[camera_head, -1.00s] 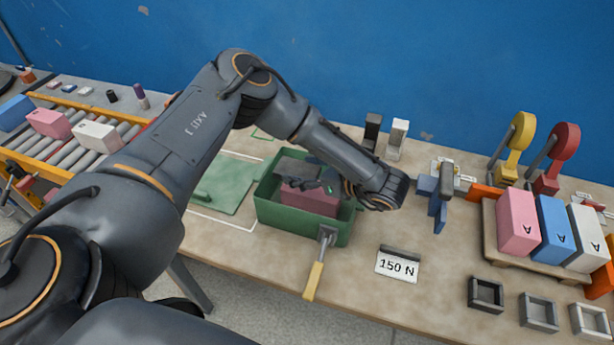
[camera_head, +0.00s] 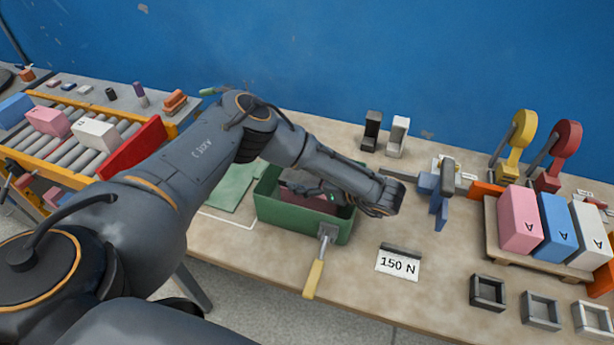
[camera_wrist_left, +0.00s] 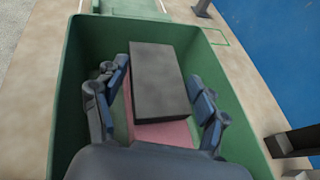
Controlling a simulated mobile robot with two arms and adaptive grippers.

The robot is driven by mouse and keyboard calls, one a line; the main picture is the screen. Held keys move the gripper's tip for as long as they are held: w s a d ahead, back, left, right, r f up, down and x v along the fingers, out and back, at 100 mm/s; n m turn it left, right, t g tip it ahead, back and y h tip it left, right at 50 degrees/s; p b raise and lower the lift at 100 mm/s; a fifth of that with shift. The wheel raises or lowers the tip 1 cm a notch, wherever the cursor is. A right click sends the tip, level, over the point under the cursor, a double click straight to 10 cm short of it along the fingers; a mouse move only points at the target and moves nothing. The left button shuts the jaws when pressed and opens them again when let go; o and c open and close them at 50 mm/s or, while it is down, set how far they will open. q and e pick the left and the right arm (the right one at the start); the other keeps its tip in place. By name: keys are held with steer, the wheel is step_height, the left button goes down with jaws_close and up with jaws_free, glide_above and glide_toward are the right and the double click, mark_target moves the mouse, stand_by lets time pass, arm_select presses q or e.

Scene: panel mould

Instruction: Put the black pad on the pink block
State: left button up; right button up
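The black pad (camera_wrist_left: 158,80) is a flat dark slab in the left wrist view. It lies over the pink block (camera_wrist_left: 165,133) inside the green box (camera_wrist_left: 64,110), turned slightly against it; I cannot tell whether it rests fully on the block. My left gripper (camera_wrist_left: 158,95) reaches into the box with one finger on each side of the pad. A gap shows on the left side, and the right finger is very close to the pad's edge. In the head view the gripper is inside the box (camera_head: 290,220), mostly hidden by my arm. My right gripper is out of view.
A yellow-handled tool (camera_head: 316,272) stands against the box front. A 150 N sign (camera_head: 397,264) lies to its right. Behind are a black upright piece (camera_head: 372,130) and a white one (camera_head: 397,136). A pallet (camera_head: 490,222) of coloured blocks stands at right.

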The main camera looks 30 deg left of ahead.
arm_select(q)
steer(key=shift+o, duration=1.2)
steer(key=shift+d+r, duration=0.15)
steer(key=shift+r, duration=0.1)
steer(key=v, duration=1.1)
steer(key=shift+d, duration=0.35)
steer(key=shift+r, duration=0.1)
